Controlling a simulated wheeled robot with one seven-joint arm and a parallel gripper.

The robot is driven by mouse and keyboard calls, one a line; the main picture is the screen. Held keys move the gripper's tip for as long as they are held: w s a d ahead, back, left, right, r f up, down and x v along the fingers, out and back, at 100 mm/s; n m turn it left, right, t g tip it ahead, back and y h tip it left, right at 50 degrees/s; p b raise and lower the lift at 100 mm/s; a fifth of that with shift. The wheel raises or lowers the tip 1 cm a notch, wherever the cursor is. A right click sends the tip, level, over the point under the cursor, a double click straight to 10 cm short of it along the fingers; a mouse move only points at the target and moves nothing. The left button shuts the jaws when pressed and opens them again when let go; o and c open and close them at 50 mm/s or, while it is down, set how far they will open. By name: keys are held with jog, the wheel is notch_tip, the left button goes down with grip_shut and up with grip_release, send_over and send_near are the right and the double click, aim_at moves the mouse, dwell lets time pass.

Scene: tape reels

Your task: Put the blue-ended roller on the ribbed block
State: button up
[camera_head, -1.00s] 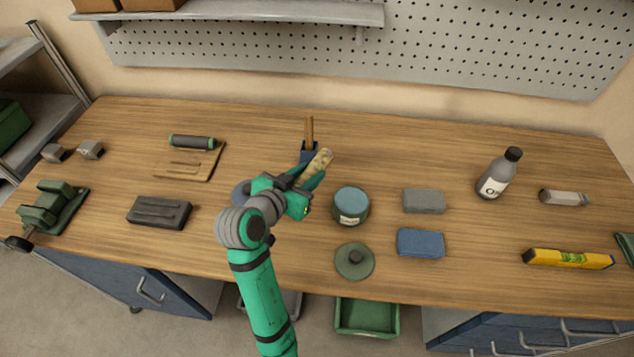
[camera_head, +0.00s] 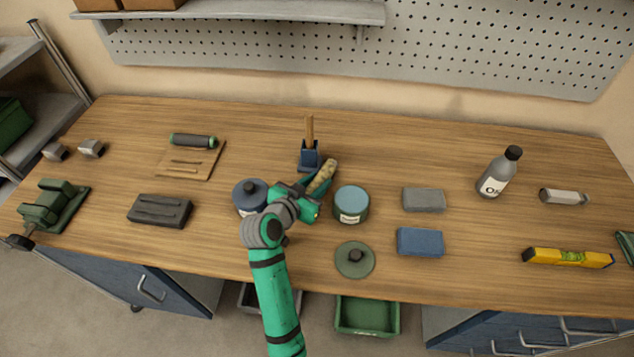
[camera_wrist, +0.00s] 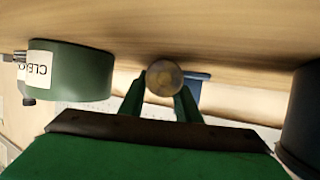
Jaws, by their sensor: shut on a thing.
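My gripper (camera_head: 313,190) is shut on a pale, speckled roller (camera_head: 323,175) and holds it near the middle of the bench, between two round tins. In the wrist view the roller (camera_wrist: 164,77) shows end-on between my fingers; this end looks greyish tan, and I cannot make out blue on it. A dark ribbed block (camera_head: 160,210) lies on the bench at the left, well apart from my gripper. Another roller (camera_head: 193,141), dark with green ends, lies at the back edge of a grooved wooden board (camera_head: 200,170).
A blue holder with a wooden handle (camera_head: 309,155) stands behind. A round lid (camera_head: 355,260) lies in front. Bare bench lies between the ribbed block and the blue tin.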

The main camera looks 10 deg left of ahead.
jog(key=shift+f, duration=0.15)
jog(key=o, duration=1.2)
jog(key=shift+w, duration=0.1)
